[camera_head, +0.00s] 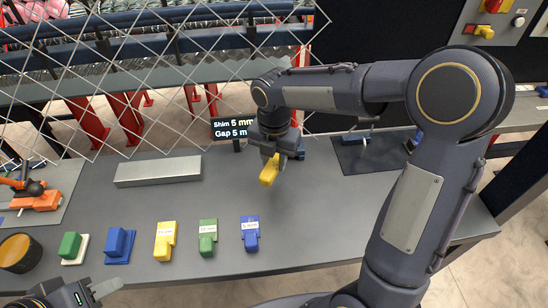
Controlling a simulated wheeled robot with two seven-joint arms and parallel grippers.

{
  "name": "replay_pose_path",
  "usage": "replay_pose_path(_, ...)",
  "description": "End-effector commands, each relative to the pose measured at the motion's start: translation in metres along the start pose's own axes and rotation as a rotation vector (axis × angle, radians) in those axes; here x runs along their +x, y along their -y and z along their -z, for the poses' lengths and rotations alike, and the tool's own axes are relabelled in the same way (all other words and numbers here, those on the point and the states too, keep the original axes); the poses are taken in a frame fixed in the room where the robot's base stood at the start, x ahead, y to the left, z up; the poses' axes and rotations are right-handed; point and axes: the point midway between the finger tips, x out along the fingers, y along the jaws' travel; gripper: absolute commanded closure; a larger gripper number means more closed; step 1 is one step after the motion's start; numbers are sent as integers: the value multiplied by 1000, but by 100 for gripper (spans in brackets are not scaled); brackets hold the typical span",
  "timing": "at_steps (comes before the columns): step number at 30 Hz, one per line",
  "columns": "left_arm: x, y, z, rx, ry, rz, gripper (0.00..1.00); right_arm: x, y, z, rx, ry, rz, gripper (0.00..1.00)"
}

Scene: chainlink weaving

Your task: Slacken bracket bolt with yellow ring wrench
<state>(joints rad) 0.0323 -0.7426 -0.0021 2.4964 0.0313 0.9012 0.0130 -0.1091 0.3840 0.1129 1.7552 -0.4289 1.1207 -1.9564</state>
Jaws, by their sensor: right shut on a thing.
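My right gripper (272,163) points down over the middle of the bench and is shut on a yellow piece (269,173). The jaws hide much of this piece, so I cannot tell whether it is the ring wrench. Another yellow piece (165,240) with a white label lies in the front row on the bench. I cannot make out the bracket bolt. My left gripper (100,287) is at the lower left edge, partly cut off, and its jaw opening is unclear.
Labelled green (208,237) and blue (250,233) pieces, plus unlabelled green and blue blocks, stand in the front row. A grey bar (158,171) lies behind them. A small display (233,128) and chainlink mesh (150,75) are at the back.

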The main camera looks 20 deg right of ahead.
Motion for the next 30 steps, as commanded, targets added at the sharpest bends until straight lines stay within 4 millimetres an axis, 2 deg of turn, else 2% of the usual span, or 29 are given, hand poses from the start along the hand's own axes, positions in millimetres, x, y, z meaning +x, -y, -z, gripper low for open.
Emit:
replay_pose_path(15, 8, 4, -4, 0, 0, 0, 64, 16, 0, 0, 0, 0, 0, 98)
replay_pose_path(25, 9, 4, -4, 0, 0, 0, 64, 17, 0, 0, 1, 0, 0, 98)
replay_pose_path(26, 9, 4, -4, 0, 0, 0, 64, 17, 0, 0, 1, 0, 0, 75)
replay_pose_path(30, 9, 4, -4, 0, 0, 0, 64, 17, 0, 0, 1, 0, 0, 93)
